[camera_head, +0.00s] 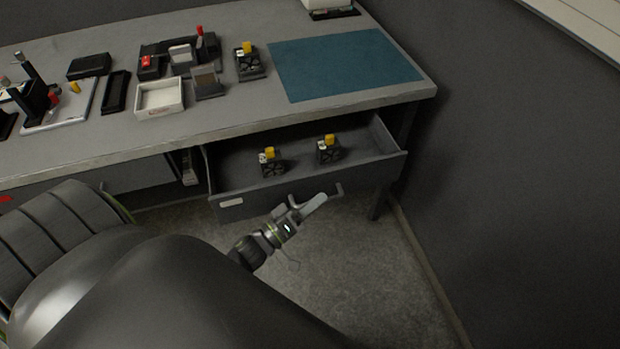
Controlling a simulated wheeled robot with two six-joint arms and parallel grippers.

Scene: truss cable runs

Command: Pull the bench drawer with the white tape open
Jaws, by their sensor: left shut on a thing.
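The bench drawer (370,177) with the white tape (231,202) stands pulled out from under the right part of the bench, its inside showing. Two small dark devices with yellow tops, a left one (271,162) and a right one (328,150), stand upright in it. My left gripper (312,205) is at the drawer's front, shut on the drawer handle (339,190). The fingers hide part of the handle. My right gripper is not in view.
The grey bench top (235,118) holds a blue mat (345,65), a white open box (160,98), dark trays and several small devices. A bench leg (378,205) and the dark wall stand to the right. The floor (385,265) before the drawer is clear.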

